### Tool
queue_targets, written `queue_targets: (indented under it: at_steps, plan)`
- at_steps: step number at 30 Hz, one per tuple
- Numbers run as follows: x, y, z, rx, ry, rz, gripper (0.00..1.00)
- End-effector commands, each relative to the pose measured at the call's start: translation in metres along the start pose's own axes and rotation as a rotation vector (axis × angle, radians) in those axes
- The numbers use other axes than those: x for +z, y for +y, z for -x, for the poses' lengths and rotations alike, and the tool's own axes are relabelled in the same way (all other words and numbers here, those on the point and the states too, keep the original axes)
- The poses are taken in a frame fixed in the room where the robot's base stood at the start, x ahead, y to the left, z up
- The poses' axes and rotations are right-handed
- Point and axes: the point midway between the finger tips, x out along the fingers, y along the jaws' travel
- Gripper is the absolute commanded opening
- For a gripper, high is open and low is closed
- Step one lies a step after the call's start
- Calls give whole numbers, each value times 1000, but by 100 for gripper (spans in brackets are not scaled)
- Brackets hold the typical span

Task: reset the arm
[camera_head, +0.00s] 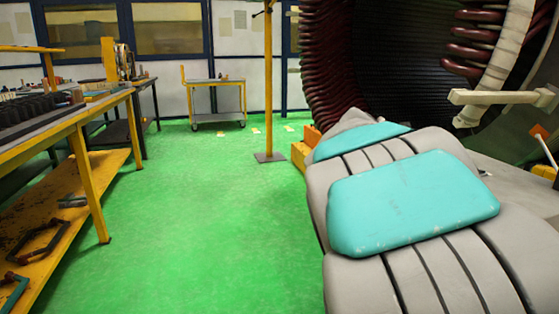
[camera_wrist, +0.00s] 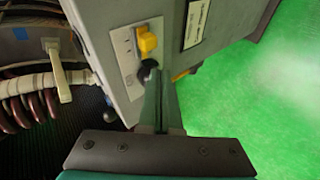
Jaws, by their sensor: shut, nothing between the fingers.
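My gripper (camera_wrist: 160,76) shows in the wrist view, with its two grey-green fingers together and nothing visible between them. It points toward a grey cabinet (camera_wrist: 108,28) with a yellow switch (camera_wrist: 147,41) and a dark round knob on a pale plate. The fingertips overlap the area just below the switch in the picture; I cannot tell whether they touch the cabinet. In the head view my gripper is not visible. The large stator (camera_head: 385,60), with dark red coils around a dark bore, stands at the upper right there.
A yellow workbench (camera_head: 75,117) with tools runs along the left. A yellow trolley (camera_head: 216,107) and a yellow post (camera_head: 268,80) stand toward the back. The green floor (camera_head: 200,215) between is clear. A white wrapped pipe (camera_wrist: 42,83) is left of the cabinet.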

Motion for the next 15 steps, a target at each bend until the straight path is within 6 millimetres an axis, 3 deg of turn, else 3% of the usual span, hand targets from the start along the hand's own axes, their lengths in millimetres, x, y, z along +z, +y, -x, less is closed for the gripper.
queue_targets:
  at_steps: [1,6,12,15]
  plan:
    - [33,-14,0,-62,-50,-38,0]
    - [130,-82,11,-292,-214,-144,0]
    - [225,-173,53,-568,-387,-213,0]
    - [260,-213,81,-689,-458,-224,0]
